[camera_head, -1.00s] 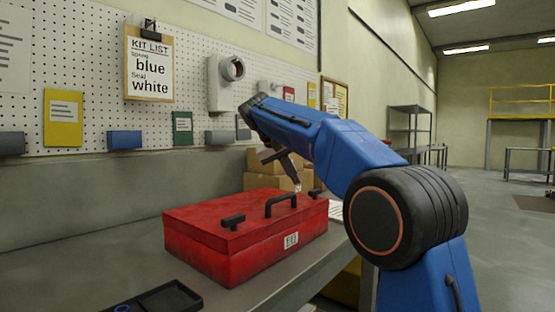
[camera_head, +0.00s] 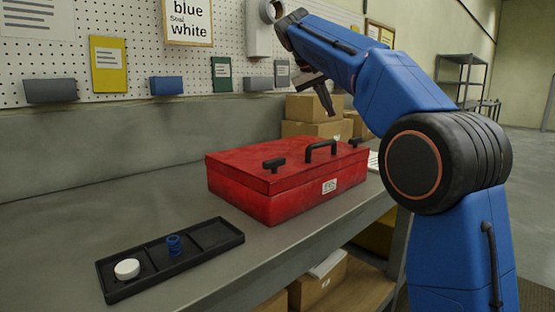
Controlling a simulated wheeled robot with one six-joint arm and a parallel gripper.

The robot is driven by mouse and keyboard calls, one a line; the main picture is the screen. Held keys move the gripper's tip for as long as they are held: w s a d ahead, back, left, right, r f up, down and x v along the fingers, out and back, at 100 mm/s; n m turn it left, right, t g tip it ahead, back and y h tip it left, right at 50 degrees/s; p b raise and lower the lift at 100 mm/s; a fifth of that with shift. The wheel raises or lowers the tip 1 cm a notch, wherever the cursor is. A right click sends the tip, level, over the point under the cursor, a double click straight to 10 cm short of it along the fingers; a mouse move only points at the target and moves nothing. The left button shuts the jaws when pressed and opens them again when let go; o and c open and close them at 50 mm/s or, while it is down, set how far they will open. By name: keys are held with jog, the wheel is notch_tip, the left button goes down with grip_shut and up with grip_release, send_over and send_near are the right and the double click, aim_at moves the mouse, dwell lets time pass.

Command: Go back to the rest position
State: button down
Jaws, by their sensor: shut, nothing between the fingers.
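My gripper (camera_head: 328,108) hangs from my blue arm above the back right of a closed red toolbox (camera_head: 265,203). It points down, is shut and holds nothing. It is apart from the toolbox and in front of the cardboard boxes. The toolbox stands on the grey bench with its black carrying handle (camera_head: 320,150) up on the lid.
A black tray (camera_head: 218,236) lies at the bench front with a white disc (camera_head: 127,269) and a blue spring (camera_head: 173,245) in separate compartments. Cardboard boxes (camera_head: 311,108) stand behind the toolbox. A pegboard with bins and a kit list card (camera_head: 189,22) is behind the bench.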

jog(key=s+d+f+n+y, duration=0.1)
jog(key=s+d+f, duration=0.2)
jog(key=s+f, duration=0.35)
jog(key=s+d+f+y, duration=0.1)
jog(key=s+d+f, duration=0.15)
jog(key=s, duration=0.65)
jog(key=s+d+f+n+y, duration=0.1)
jog(key=s+d+f, duration=0.2)
jog(key=s+f, duration=0.3)
jog(key=s+f+y, duration=0.2)
jog(key=s+f, duration=2.2)
jog(key=f, duration=0.1)
jog(key=shift+s+a+t+y, duration=0.15)
jog(key=shift+s+t+y, duration=0.15)
jog(key=shift+s, duration=0.05)
